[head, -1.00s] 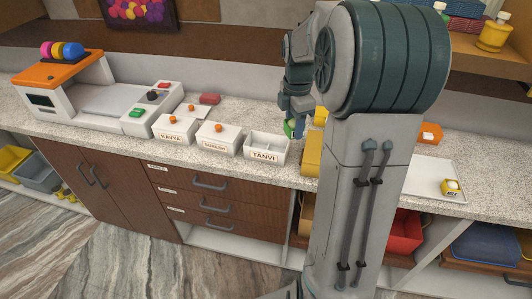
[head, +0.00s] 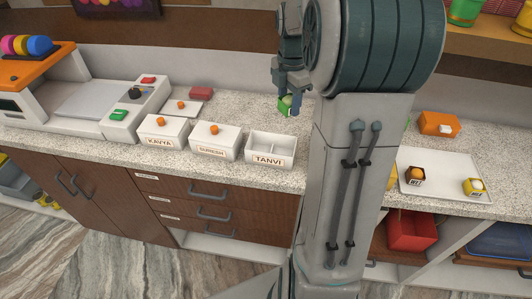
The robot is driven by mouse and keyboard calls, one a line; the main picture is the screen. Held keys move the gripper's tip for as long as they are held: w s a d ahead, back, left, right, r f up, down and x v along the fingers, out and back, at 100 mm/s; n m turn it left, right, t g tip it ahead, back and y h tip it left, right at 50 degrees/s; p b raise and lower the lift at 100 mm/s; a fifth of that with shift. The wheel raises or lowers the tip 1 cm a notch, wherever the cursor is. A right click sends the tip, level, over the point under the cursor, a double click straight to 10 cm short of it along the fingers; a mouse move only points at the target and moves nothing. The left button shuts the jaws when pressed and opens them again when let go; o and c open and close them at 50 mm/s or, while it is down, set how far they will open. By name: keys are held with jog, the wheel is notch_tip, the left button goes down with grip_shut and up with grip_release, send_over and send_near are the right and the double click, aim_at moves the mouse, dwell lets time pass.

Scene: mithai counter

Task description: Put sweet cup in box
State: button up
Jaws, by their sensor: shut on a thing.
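My gripper (head: 290,103) is shut on a small green sweet cup (head: 285,104), held above the counter behind the TANVI box. The cup's contents are hard to make out, as the fingers partly hide it. The white TANVI box (head: 268,159) is open, has a divider and looks empty. To its left stand the white KAVYA box (head: 160,143) and another labelled white box (head: 213,151), its name too small to read. Both these boxes have an orange knob-like piece on top.
A white tray (head: 440,174) at right holds a brown cup (head: 414,176) and a yellow cup (head: 472,187). An orange item (head: 438,123) lies behind it. A scale-like machine (head: 95,100) and a red block (head: 201,93) stand left. My arm hides the middle counter.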

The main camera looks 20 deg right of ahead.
jog(key=b, duration=0.6)
send_over(283, 146)
jog(key=s+a, duration=0.2)
jog(key=s, duration=0.2)
notch_tip(283, 146, down, 7)
notch_tip(283, 146, down, 9)
jog(key=shift+w+r, duration=0.1)
jog(key=shift+f, duration=0.4)
jog(key=shift+f, duration=0.1)
jog(key=shift+f, duration=0.55)
jog(key=o, duration=0.7)
